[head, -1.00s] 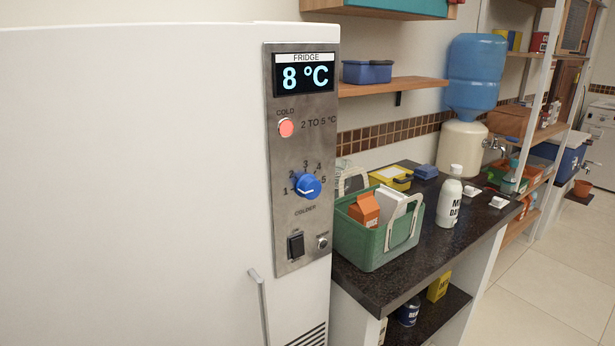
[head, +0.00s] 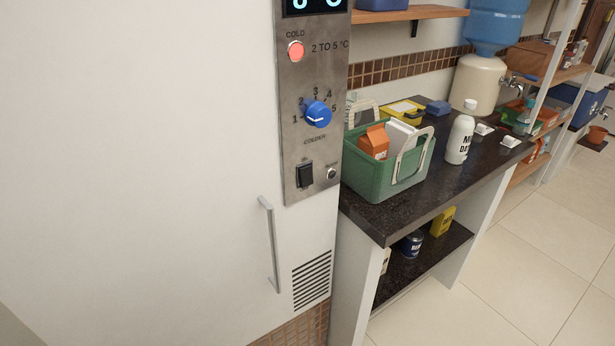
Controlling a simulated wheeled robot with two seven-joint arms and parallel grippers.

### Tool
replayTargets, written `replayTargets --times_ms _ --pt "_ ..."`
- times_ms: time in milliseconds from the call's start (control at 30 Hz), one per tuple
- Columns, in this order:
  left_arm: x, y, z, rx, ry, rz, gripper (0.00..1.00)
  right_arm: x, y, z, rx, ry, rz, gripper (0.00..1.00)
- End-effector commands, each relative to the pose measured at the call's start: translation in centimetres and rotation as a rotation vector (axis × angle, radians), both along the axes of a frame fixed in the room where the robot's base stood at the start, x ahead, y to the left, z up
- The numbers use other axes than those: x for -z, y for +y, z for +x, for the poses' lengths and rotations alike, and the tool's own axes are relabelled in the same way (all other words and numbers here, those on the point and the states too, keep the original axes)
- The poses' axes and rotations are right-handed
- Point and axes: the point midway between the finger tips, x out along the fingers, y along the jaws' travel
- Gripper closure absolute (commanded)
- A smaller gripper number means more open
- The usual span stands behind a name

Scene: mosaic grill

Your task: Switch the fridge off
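The white fridge (head: 150,150) fills the left of the head view. Its steel control panel (head: 297,150) runs down the right edge of its front. On the panel a black rocker switch (head: 305,175) sits low, under small lettering too small to read surely. Right of it is a small round metal button (head: 331,173). Above are a blue dial (head: 317,114) with a 1 to 5 scale and a lit red lamp (head: 295,51) marked COLD. The display (head: 315,5) is mostly cut off at the top. Neither of my grippers is in view.
A vertical handle (head: 270,245) sticks out from the fridge front below the panel. A dark counter (head: 400,215) stands right of the fridge, with a green basket (head: 385,180) and a white bottle (head: 459,138). Floor (head: 500,290) is clear at the lower right.

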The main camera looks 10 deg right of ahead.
Motion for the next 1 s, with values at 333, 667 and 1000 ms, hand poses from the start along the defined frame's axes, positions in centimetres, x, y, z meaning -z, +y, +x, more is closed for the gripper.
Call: replayTargets --times_ms 333,667,1000 --pt "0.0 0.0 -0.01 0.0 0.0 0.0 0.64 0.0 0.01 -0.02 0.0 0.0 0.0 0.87" --pt "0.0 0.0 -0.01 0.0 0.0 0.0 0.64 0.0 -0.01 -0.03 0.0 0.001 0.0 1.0" --pt "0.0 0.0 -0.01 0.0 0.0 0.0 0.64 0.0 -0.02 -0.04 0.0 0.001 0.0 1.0"
